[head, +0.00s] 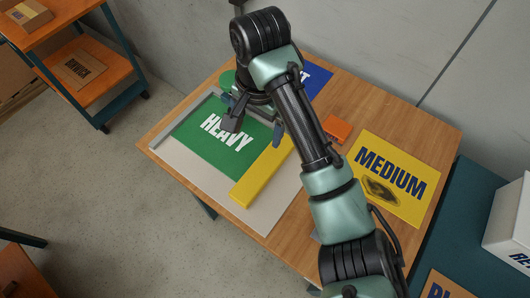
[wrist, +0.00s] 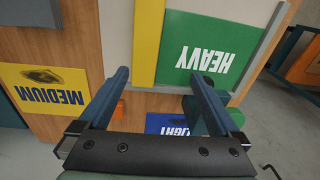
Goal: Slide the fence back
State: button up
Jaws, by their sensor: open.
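Two straight bars could be the fence, and I cannot tell which one it is. A long yellow bar (head: 258,177) lies on a pale board (head: 266,218) along one side of the green HEAVY area (head: 208,128). A grey bar (head: 180,122) runs along the opposite edge of the board. The wrist view also shows the yellow bar (wrist: 148,38) and the grey bar (wrist: 270,36). My gripper (head: 256,128) is open and empty above the HEAVY area's edge. In the wrist view its fingers (wrist: 163,76) are spread, with the yellow bar's end beyond them. My arm hides part of the yellow bar.
A blue LIGHT area (wrist: 178,124) and an orange block (head: 337,127) lie on the wooden table (head: 375,105). A yellow MEDIUM sign (head: 388,174) lies to the right. A white box (head: 508,222) stands beyond on a teal surface. Bare floor (head: 90,190) is at left.

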aim_at(265, 165)
jog(key=shift+m+g, duration=0.3)
jog(key=shift+g, duration=0.1)
jog(key=f, duration=0.4)
jog(key=d+f, duration=0.1)
jog(key=f, duration=0.4)
jog(key=s+f+b, duration=0.1)
jog(key=f, duration=0.4)
jog(key=shift+s+d, duration=0.1)
jog(key=shift+d, duration=0.1)
jog(key=shift+r, duration=0.1)
grip_shut()
